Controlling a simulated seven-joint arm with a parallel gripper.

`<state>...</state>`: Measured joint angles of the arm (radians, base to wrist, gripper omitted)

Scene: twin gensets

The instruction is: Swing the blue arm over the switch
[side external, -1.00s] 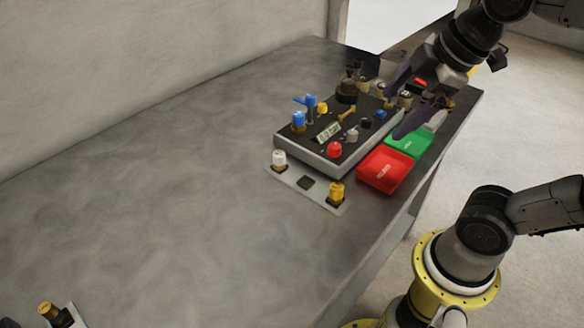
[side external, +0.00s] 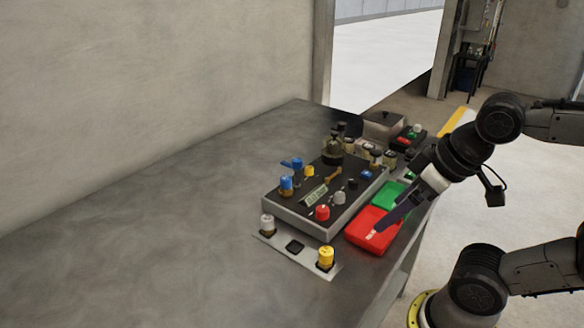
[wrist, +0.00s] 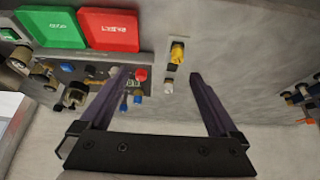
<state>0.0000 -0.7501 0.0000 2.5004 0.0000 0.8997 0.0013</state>
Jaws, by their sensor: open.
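The blue arm (side external: 295,163) sits on a short post at the back left corner of the dark-topped panel box (side external: 311,208). A separate blue cap (side external: 286,184) stands in front of it. In the wrist view two blue parts (wrist: 123,104) show beside the left finger; which is the arm is unclear. Which part is the switch I cannot tell; small knobs and a gold lever (side external: 333,174) share the panel. My gripper (wrist: 153,72) is open and empty, apart from the blue arm. In the side view its visible finger (side external: 400,213) is above the red tray (side external: 365,240).
A green tray (side external: 389,194) adjoins the red one at the panel's right. A plate with a white knob (side external: 267,224), a black square (side external: 295,246) and a yellow knob (side external: 326,258) lies in front. Several fittings crowd behind the panel. The table's left (side external: 150,230) is clear.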

